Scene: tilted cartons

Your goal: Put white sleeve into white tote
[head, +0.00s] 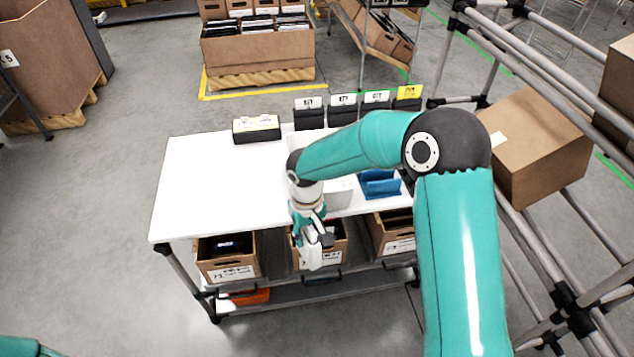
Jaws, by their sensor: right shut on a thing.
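My right gripper (316,238) points down at the table's front edge and is shut on the white sleeve (314,259). The sleeve hangs below the fingers, in front of or over the middle carton (338,256) under the tabletop; its exact depth is hard to tell. The white tote (341,199) stands on the white table, just right of and behind the gripper, beside a blue tote (380,184). My right arm hides part of the white tote. Only a bit of my left arm shows at the bottom left corner; its gripper is out of view.
The white table (215,190) is bare on its left. Black boxes with cards (309,114) line its back edge, with another box (257,129) further left. Tilted cartons (229,262) (393,236) flank the middle one. A rack with a large carton (535,145) stands at right.

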